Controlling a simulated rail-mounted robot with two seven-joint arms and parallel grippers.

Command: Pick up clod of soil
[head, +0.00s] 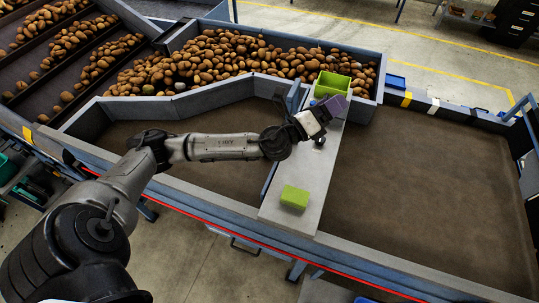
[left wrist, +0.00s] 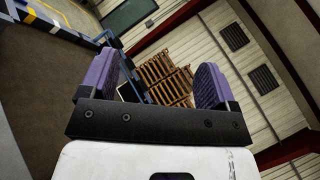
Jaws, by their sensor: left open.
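I cannot clearly pick out a clod of soil. Two odd lumps lie at the front edge of the potato heap in the head view: a grey one (head: 148,89) and a greenish one (head: 180,86). I cannot tell whether either is soil. My left gripper (head: 335,106) is over the grey divider board, close to the front of a green bin (head: 333,82), right of both lumps. Its purple fingers also show in the left wrist view (left wrist: 155,68), spread apart with nothing between them. My right gripper is not in view.
Many potatoes (head: 225,55) lie in the back trough and on the sloping conveyor (head: 85,50) at the left. A green block (head: 294,197) sits on the divider board (head: 290,222). The brown beds left and right (head: 430,180) of the board look clear.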

